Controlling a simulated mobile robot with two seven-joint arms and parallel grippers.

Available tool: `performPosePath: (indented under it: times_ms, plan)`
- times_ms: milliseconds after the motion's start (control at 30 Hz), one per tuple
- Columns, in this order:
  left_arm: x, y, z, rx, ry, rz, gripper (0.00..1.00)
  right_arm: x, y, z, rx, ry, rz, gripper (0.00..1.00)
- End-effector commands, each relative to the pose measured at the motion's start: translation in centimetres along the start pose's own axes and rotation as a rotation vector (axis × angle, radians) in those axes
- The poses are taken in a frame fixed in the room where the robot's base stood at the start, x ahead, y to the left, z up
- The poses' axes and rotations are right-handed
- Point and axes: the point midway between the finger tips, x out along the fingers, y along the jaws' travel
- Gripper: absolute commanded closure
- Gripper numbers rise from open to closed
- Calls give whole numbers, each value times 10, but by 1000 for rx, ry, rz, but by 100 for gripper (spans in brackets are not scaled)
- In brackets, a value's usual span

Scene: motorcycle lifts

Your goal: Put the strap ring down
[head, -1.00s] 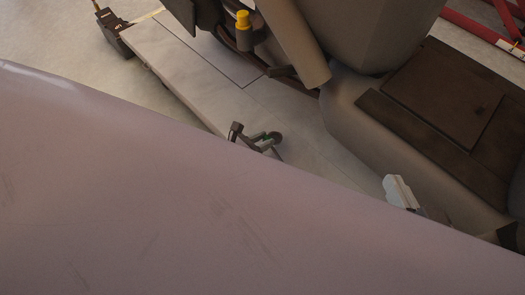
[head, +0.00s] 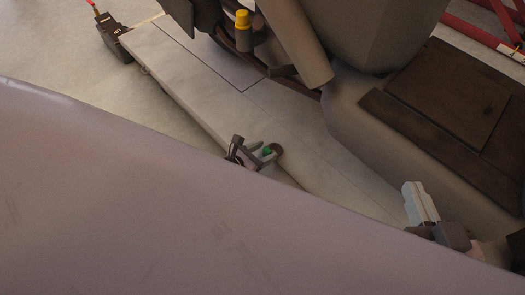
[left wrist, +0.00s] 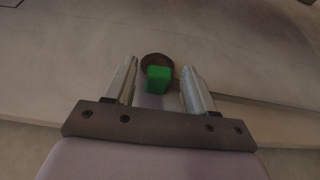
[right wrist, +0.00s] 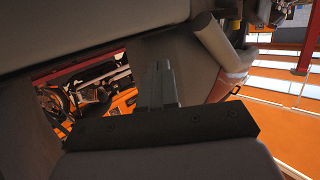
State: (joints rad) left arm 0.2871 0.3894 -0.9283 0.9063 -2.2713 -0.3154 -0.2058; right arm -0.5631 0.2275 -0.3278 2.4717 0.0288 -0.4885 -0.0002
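A small green block-shaped piece (left wrist: 158,79) shows in the left wrist view, against a dark round piece (left wrist: 157,62) that looks like the strap ring. My left gripper (left wrist: 160,72) is open, one finger on each side of the green piece, with a visible gap to both fingers. In the head view my left gripper (head: 256,153) is over the pale lift deck (head: 210,100). I cannot tell whether the ring rests on the deck. My right gripper (right wrist: 159,68) is shut and empty; it also shows in the head view (head: 420,202).
A grey motorcycle body (head: 360,35) stands at the upper right. A black box (head: 119,40) is at the deck's far end. Red bars (head: 487,42) lie at the right.

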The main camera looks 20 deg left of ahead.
Motion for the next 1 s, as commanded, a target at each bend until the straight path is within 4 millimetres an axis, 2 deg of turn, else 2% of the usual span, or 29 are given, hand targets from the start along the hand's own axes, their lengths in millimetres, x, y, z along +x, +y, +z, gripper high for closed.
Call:
performPosePath:
  times_ms: [367, 800, 1000]
  plan:
    - [-4, 1, 3, 0, 3, 0, 45, -1, 0, -2, 0, 1, -1, 100]
    - [-96, 1, 6, 2, 4, 0, 45, 17, -20, -5, 209, -130, -84, 100]
    - [-118, 0, 4, 2, 2, 0, 45, 21, -24, -3, 250, -154, -103, 100]
